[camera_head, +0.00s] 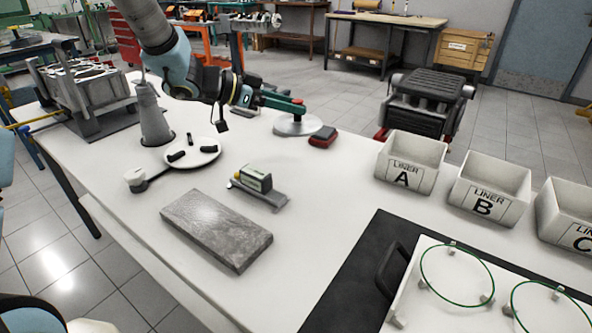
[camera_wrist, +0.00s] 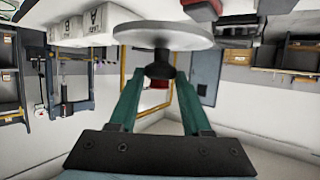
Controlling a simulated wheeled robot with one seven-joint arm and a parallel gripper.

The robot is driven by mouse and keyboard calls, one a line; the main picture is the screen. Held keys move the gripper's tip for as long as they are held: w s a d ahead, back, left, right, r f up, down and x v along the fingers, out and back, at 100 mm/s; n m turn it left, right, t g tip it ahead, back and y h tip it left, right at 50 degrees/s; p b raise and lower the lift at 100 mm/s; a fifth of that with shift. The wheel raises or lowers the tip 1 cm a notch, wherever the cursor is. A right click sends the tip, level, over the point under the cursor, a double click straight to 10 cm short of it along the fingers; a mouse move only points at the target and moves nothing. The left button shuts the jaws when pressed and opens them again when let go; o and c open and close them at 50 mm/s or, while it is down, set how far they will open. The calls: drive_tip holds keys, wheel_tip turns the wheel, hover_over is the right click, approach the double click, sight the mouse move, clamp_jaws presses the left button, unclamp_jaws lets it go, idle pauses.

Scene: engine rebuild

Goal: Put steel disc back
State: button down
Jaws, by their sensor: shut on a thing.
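The steel disc (camera_head: 290,127) is a pale round plate near the far edge of the white table, beside a small red-and-black block (camera_head: 323,137). My gripper (camera_head: 298,102) is above it, its green fingers shut on the disc's dark central knob. In the wrist view, my gripper (camera_wrist: 160,78) closes around the knob (camera_wrist: 159,70), with the pale disc (camera_wrist: 165,33) beyond the fingertips. I cannot tell whether the disc touches the table.
Liner bins A (camera_head: 410,163), B (camera_head: 490,190) and C (camera_head: 565,212) stand right. An engine block (camera_head: 85,95) stands left.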

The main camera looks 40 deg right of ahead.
wheel_tip(320, 180, down, 10)
drive_tip(key=shift+r, duration=0.15)
idle(0.3)
drive_tip(key=shift+c, duration=1.8)
unclamp_jaws()
drive_tip(key=v, duration=1.2)
drive_tip(key=shift+w, duration=0.1)
